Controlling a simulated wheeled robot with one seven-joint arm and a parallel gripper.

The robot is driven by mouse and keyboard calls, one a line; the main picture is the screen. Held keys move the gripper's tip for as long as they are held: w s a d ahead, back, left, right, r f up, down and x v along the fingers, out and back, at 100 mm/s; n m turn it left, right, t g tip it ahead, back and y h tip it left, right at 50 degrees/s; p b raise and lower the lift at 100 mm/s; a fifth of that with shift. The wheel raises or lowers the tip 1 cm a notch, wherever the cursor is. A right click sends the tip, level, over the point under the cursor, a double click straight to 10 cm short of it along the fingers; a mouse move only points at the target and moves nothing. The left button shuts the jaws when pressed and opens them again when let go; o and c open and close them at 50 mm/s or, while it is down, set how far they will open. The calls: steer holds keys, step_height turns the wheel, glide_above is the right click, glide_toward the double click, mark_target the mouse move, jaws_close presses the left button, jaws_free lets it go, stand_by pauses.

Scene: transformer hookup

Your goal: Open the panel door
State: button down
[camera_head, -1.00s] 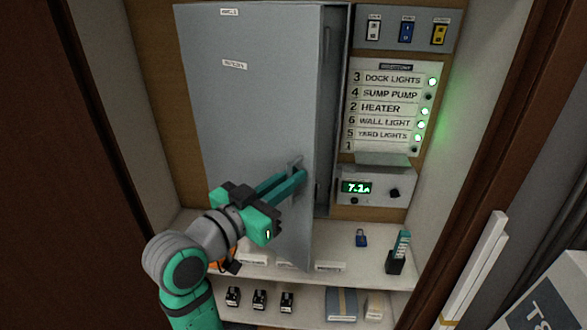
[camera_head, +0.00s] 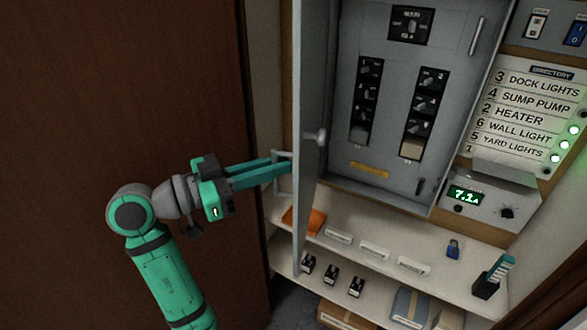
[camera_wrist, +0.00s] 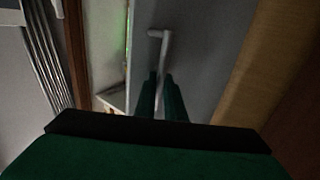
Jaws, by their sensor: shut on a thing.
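The grey panel door (camera_head: 306,110) is swung wide open to the left and shows nearly edge-on in the head view. Its bar handle (camera_head: 279,173) is on the left-facing side. My gripper (camera_head: 285,168) is shut on the handle, with its two long teal fingers reaching in from the left. In the wrist view the fingers (camera_wrist: 160,95) meet the pale handle (camera_wrist: 162,48) on the door face (camera_wrist: 195,65). The open panel (camera_head: 400,100) shows two columns of dark breakers and a dial at the top.
A shelf (camera_head: 350,237) below the panel holds an orange item (camera_head: 303,220), white labels, a blue padlock (camera_head: 453,249) and a teal-topped holder (camera_head: 492,277). A lower shelf holds small black items and boxes. A directory board (camera_head: 525,110) and a meter (camera_head: 487,200) are at right.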

steer(key=shift+w+a, duration=0.15)
steer(key=shift+a, duration=0.25)
steer(key=c, duration=2.1)
jaws_free()
steer(key=v, duration=1)
steer(key=shift+s+a, duration=0.2)
steer(key=shift+a, duration=0.15)
